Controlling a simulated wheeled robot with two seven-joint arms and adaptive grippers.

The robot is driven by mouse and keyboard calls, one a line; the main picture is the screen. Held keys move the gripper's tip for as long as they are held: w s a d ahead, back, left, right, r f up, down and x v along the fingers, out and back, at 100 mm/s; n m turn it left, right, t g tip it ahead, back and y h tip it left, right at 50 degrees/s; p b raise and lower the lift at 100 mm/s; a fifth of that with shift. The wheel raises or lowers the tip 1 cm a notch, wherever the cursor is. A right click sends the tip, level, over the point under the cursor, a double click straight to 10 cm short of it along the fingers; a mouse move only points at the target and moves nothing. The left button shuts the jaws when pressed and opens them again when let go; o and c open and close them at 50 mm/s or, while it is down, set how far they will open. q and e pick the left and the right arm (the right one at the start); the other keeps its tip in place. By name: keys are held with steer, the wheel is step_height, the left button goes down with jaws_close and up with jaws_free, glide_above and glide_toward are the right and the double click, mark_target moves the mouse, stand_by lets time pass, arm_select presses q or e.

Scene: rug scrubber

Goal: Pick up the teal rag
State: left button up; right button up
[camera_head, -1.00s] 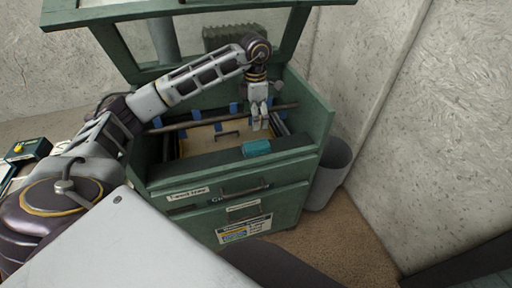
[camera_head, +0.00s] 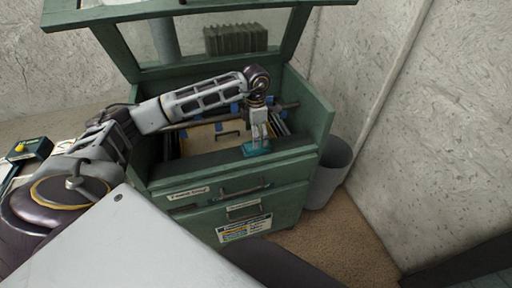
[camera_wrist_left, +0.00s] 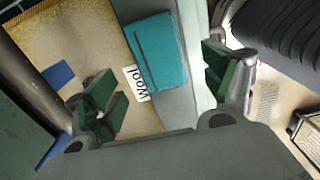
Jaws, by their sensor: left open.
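The teal rag (camera_head: 257,149) is a small folded rectangle on the front ledge of the green cabinet (camera_head: 323,120). In the left wrist view the teal rag (camera_wrist_left: 158,52) lies flat beside a "wool" label. My left gripper (camera_head: 258,143) points down directly over it in the head view. In the left wrist view my left gripper (camera_wrist_left: 160,90) has its green-padded fingers wide apart, one on either side of the rag's line, with nothing between them. I cannot tell exactly how high the fingers are above the rag. My right gripper is not in view.
The cabinet's glazed lid (camera_head: 200,40) stands raised behind my arm. A bar (camera_head: 285,105) crosses the open interior, where a tan panel (camera_head: 200,142) with a handle lies. A grey bin (camera_head: 330,175) stands to the right of the cabinet, near the wall.

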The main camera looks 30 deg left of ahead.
arm_select(q)
steer(key=shift+f, duration=0.1)
step_height(320, 180, down, 4)
steer(key=shift+s+a+p, duration=0.15)
steer(key=shift+p, duration=0.25)
steer(key=shift+f, duration=0.5)
steer(key=shift+c, duration=0.3)
steer(key=c, duration=1)
steer(key=shift+r, duration=0.1)
steer(key=shift+c, duration=0.2)
steer(key=shift+r, duration=0.5)
step_height(320, 180, up, 8)
steer(key=shift+r+b, duration=0.15)
steer(key=shift+b, duration=0.25)
steer(key=shift+r, duration=0.25)
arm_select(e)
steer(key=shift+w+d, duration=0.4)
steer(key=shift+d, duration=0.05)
